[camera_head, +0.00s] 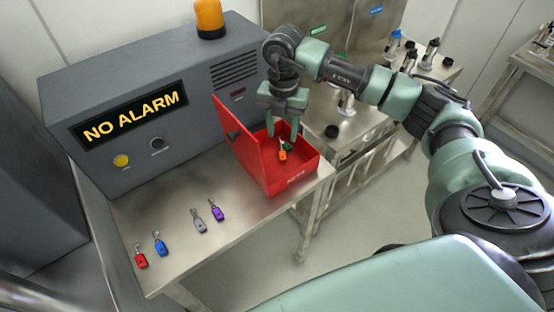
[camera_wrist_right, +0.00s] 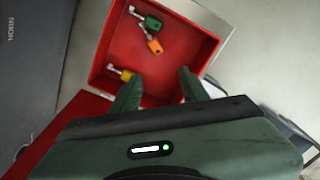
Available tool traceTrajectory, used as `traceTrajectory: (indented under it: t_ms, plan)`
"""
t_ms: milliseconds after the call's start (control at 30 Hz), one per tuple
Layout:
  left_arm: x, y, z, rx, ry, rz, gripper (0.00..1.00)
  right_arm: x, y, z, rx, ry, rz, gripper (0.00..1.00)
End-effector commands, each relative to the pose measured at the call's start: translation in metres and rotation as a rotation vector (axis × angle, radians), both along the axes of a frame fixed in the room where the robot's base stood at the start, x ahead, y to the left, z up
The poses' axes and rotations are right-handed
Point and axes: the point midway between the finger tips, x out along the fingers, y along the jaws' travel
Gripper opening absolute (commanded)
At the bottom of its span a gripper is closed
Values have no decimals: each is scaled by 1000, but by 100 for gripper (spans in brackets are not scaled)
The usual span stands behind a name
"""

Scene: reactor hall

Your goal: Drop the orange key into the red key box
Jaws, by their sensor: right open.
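The red key box (camera_head: 300,178) stands at the right end of the steel table with its lid open on the left. The orange key (camera_head: 282,155) is inside the box, beside a green key (camera_head: 289,146). In the right wrist view the orange key (camera_wrist_right: 155,46) shows within the box walls, near the green key (camera_wrist_right: 152,23); a yellow key (camera_wrist_right: 125,75) is there too. My right gripper (camera_head: 283,130) is above the box, pointing down. Its fingers (camera_wrist_right: 159,82) are apart with nothing between them. My left gripper is not in view.
Red (camera_head: 140,259), blue (camera_head: 161,246), grey (camera_head: 199,223) and purple (camera_head: 217,212) keys lie on the table (camera_head: 185,265). A grey console (camera_head: 160,95) with a "NO ALARM" display stands behind the box. Another bench (camera_head: 350,125) with instruments is at the back right.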

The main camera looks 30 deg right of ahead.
Motion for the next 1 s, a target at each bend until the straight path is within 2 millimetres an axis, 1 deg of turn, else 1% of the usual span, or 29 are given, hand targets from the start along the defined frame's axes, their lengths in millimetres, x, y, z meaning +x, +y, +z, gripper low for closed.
traceTrajectory:
  t_ms: [100, 300, 433, 600, 1000]
  plan:
    - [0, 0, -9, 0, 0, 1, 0, 1, 0, 16, 0, -6, 1, 44]
    - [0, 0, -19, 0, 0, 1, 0, 1, 0, 50, 0, -6, 0, 44]
    - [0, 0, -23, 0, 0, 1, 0, 1, 0, 65, 1, -2, 0, 44]
    - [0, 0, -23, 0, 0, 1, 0, 0, 0, 72, 0, -1, 0, 44]
    - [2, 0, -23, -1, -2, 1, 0, 0, 0, 72, 0, 0, 0, 44]
